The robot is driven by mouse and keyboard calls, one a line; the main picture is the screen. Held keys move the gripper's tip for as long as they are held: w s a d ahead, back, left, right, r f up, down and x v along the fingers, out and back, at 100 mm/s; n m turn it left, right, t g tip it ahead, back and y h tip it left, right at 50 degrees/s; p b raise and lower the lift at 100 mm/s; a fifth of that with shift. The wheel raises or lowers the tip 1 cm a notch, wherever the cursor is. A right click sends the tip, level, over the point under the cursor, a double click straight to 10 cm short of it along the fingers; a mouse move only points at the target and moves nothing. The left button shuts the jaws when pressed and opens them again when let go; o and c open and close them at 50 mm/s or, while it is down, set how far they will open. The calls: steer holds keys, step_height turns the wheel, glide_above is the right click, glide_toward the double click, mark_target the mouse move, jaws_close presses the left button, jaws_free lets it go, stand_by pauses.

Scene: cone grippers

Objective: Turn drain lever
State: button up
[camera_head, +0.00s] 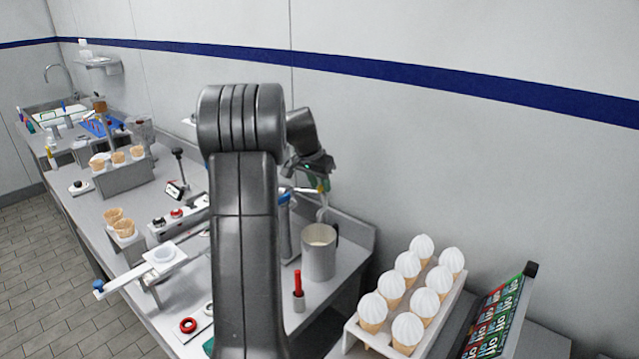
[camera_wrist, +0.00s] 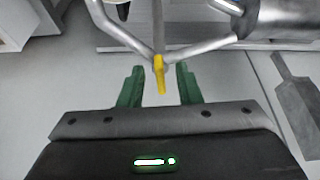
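A yellow-tipped lever (camera_wrist: 159,75) hangs from a joint of metal pipes in the wrist view. My gripper (camera_wrist: 160,84) has two green fingers, one on each side of the yellow tip. The fingers are apart, with visible gaps between them and the lever. In the head view my gripper (camera_head: 321,184) is small and partly hidden by my arm, beside the pipework (camera_head: 300,190) above a metal pitcher (camera_head: 319,252). I cannot make out the lever clearly there.
A rack (camera_head: 458,303) of several white-topped cones stands at the right, beside a tilted panel of colourful boxes (camera_head: 495,318). A red-handled tool (camera_head: 298,288) stands in front of the pitcher. More cones, switches and a sink (camera_head: 52,112) lie along the counter at left.

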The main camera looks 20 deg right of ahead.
steer(key=b+v, duration=0.1)
steer(key=v, duration=1.2)
steer(key=shift+r+b, duration=0.35)
steer(key=shift+a, duration=0.1)
steer(key=p+x, duration=0.1)
steer(key=x, duration=1.3)
steer(key=shift+s+p, duration=0.1)
steer(key=shift+p, duration=0.3)
